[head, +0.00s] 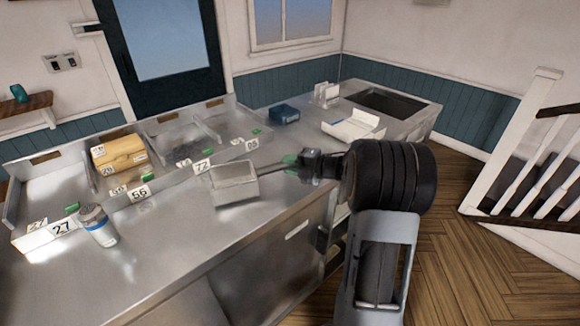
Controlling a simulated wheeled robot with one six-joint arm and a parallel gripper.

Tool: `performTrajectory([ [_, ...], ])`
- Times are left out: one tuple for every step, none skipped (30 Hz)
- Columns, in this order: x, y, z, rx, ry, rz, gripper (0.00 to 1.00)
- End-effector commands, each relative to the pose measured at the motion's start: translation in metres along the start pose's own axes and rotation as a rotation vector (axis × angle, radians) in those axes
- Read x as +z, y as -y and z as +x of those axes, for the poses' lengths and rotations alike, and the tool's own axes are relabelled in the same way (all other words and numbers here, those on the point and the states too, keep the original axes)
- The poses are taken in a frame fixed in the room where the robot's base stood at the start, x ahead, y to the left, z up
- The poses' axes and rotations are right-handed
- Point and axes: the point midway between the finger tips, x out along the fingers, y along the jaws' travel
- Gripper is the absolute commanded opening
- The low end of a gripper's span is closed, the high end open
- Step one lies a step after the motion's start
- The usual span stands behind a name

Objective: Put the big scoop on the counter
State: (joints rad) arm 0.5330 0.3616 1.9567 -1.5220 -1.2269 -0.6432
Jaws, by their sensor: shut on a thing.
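The big scoop (234,184) is a grey metal scoop with a boxy, open-topped pan and a straight handle running right. My gripper (303,165) is at the right end of the handle and is shut on it. A small green part shows beside the jaws. The scoop's pan is over the steel counter (190,245), near its back row of bins. I cannot tell whether the pan touches the counter top. My gripper hides the end of the handle.
A shaker (98,225) stands at the counter's left. Number tags line the bins; one bin holds a tan block (119,153). A white open box (354,126), a dark blue container (284,113) and a sunken basin (386,102) are further right. The front middle counter is clear.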

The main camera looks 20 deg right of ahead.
Motion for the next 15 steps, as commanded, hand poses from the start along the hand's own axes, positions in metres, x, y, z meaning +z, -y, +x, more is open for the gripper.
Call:
performTrajectory([
  [0.0002,0.0041,0.0009,0.001,-0.001,0.003,0.00],
  [0.0002,0.0052,0.0012,0.001,0.000,0.002,0.00],
  [0.0002,0.0055,0.0012,0.001,0.000,0.001,0.00],
  [0.0001,0.0053,0.0012,0.001,0.000,0.000,0.00],
  [0.0001,0.0050,0.0012,0.001,0.000,0.000,0.00],
  [0.0001,0.0050,0.0011,0.001,0.000,0.000,0.00],
  [0.0000,0.0049,0.0011,0.001,0.000,0.000,0.00],
  [0.0000,0.0049,0.0012,0.001,0.000,0.000,0.00],
  [0.0001,0.0054,0.0012,0.001,0.000,0.000,0.00],
  [0.0001,0.0060,0.0014,0.001,0.000,0.000,0.00],
  [0.0002,0.0070,0.0016,0.001,0.000,0.000,0.00],
  [0.0003,0.0085,0.0018,0.001,0.000,0.000,0.00],
  [0.0003,0.0088,0.0019,0.000,0.000,0.000,0.28],
  [0.0002,0.0078,0.0017,0.000,0.000,0.000,0.31],
  [0.0002,0.0077,0.0016,0.000,0.000,0.000,0.35],
])
